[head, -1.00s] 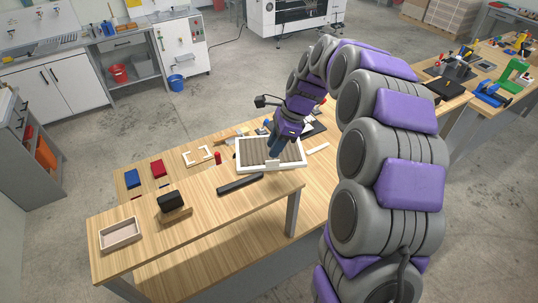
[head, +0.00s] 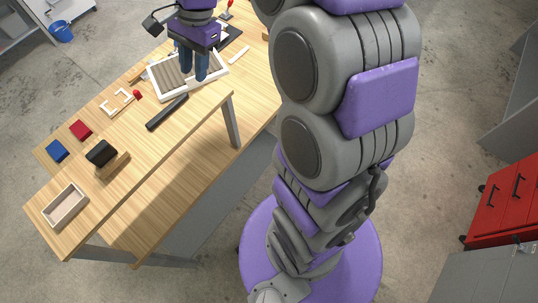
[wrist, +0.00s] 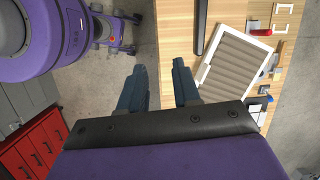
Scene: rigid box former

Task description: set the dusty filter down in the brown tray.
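A filter with a white frame and grey-brown pleats (head: 165,82) lies flat on the wooden table in the head view. It also shows in the wrist view (wrist: 235,62), right of my fingers. A small shallow tray with a pale rim and brownish inside (head: 65,208) stands at the near left corner of the table, empty. It is not seen in the wrist view. My gripper (head: 194,77) covers part of the filter in the head view. In the wrist view, my gripper (wrist: 159,64) is open and empty, its fingers apart over the floor and table edge.
A black bar (head: 167,112) lies in front of the filter. A black block (head: 101,153) with a wooden piece stands near the tray. Blue (head: 57,151) and red (head: 81,130) blocks and white brackets (head: 119,101) lie further back. Red drawers (head: 505,205) stand at right.

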